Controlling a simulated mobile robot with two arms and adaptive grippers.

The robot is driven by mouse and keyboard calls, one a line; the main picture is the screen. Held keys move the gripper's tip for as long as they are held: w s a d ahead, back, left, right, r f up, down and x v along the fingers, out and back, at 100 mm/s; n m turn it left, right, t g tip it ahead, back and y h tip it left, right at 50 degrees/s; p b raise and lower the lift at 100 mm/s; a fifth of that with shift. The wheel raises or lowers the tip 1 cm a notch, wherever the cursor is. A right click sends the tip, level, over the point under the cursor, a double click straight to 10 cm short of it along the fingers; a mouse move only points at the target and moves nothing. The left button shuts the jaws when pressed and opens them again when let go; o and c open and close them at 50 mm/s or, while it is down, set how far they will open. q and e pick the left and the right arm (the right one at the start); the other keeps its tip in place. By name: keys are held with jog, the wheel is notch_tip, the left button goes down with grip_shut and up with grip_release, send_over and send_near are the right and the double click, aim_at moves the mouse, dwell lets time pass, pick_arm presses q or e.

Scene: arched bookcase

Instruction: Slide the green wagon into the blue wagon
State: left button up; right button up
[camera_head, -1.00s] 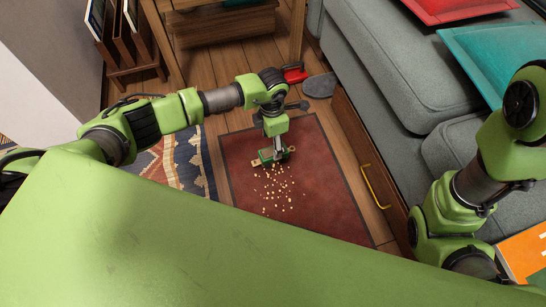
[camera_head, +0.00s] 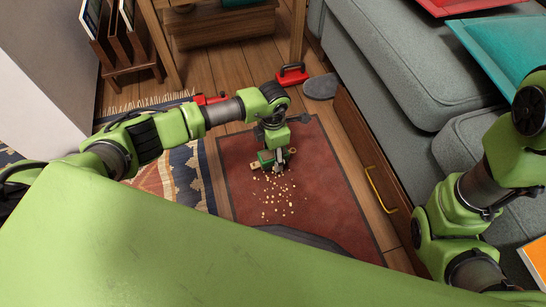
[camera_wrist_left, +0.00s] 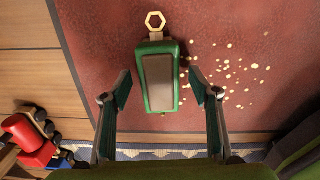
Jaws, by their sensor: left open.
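The green wagon (camera_wrist_left: 159,82) has a brown-grey top and a yellow hexagonal ring at its far end; it rests on the dark red mat. My left gripper (camera_wrist_left: 161,88) is open, with one finger on each side of the wagon; a gap shows on both sides. In the head view the green wagon (camera_head: 265,157) is partly hidden by my left gripper (camera_head: 281,167). A small blue part (camera_wrist_left: 66,158) shows beside a red toy at the lower left of the wrist view; I cannot tell whether it is the blue wagon. My right gripper is out of view.
The red mat (camera_head: 325,190) bears scattered yellow bits (camera_head: 279,197). A red toy (camera_wrist_left: 32,141) is on the wood floor; red objects (camera_head: 292,75) also show beyond my left arm. A grey sofa (camera_head: 395,65) with a drawer base bounds the right. A patterned rug (camera_head: 184,172) lies left.

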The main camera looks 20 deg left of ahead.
pick_arm(q)
jog(key=shift+f, duration=0.25)
dwell(0.3)
jog(key=c, duration=1.3)
